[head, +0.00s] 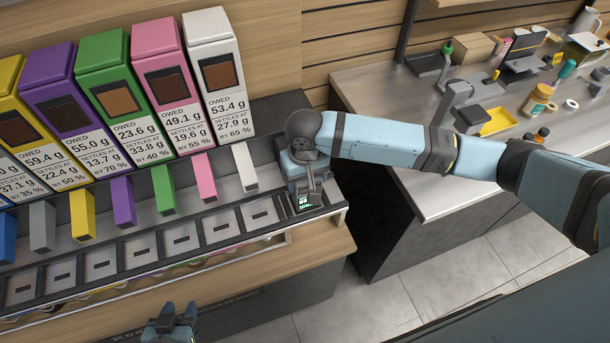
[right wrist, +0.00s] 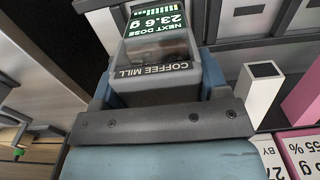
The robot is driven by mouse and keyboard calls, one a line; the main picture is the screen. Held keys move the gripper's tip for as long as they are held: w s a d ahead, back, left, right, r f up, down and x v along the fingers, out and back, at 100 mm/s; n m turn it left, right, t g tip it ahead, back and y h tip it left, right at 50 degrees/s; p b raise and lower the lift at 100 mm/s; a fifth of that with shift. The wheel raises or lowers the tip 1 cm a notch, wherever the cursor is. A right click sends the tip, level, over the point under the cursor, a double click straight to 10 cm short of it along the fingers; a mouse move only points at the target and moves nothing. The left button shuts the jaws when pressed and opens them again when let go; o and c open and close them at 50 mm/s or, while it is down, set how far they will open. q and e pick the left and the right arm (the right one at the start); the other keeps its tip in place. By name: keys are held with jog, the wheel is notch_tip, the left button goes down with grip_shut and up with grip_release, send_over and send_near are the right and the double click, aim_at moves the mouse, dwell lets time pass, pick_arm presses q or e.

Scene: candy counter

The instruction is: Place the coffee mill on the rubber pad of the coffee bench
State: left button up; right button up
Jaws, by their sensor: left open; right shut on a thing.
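My right gripper (head: 309,172) is shut on the mill from above. I cannot tell whether the mill's base touches the bench (head: 318,248). I cannot make out the rubber pad. My left gripper (head: 172,322) is open and empty at the lower edge, in front of the bench.
Tall coloured bins, such as the white one (head: 217,78), line the bench's back, with matching chutes in front. A row of square trays (head: 181,238) runs left of the mill. A grey counter (head: 437,192) with tools and jars stands right, across a gap.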

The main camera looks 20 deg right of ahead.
dwell(0.3)
jog(key=o, duration=1)
jog(key=shift+f, duration=0.1)
notch_tip(320, 180, up, 11)
jog(key=shift+r+b, duration=0.1)
jog(key=shift+b, duration=0.7)
jog(key=shift+r, duration=0.55)
